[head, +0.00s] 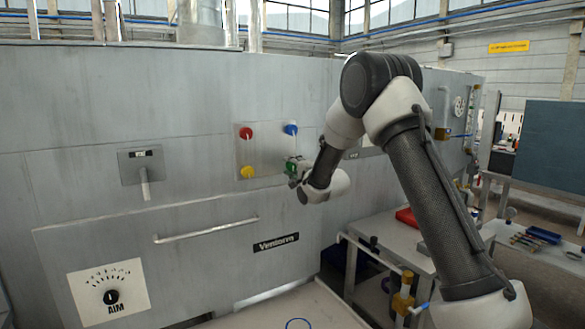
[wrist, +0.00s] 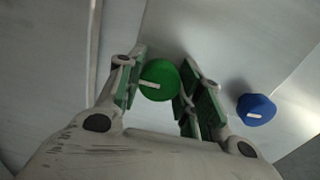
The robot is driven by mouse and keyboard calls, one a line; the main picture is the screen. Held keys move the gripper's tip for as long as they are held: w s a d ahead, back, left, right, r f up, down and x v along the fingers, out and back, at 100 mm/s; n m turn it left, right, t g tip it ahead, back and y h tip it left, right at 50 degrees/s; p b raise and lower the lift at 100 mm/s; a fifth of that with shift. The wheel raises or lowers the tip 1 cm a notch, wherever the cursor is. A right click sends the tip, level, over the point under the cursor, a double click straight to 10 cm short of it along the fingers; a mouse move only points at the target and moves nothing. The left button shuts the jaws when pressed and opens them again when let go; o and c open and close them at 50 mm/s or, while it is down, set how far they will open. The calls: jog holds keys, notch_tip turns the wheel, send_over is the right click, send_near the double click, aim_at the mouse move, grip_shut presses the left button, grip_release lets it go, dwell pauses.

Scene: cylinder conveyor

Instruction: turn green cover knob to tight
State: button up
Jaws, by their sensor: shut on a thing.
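The green cover knob (wrist: 160,80) is a round green knob with a short white mark on its face. In the wrist view it sits between the two green-padded fingers of my gripper (wrist: 158,90), which is shut on it. The white mark lies nearly level there, slightly tilted. In the head view the green knob (head: 290,168) is at the lower right of a square panel, partly hidden by my gripper (head: 295,172). No label for tight can be read in either view.
The panel also bears a red knob (head: 246,133), a yellow knob (head: 247,172) and a blue knob (head: 291,129). The blue knob (wrist: 256,109) is close to my right finger in the wrist view. A long handle (head: 205,231) and a lever (head: 145,188) stick out of the grey wall.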

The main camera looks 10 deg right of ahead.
jog(key=shift+f, duration=0.15)
jog(key=o, duration=1)
jog(key=shift+o, duration=0.2)
jog(key=v, duration=1.2)
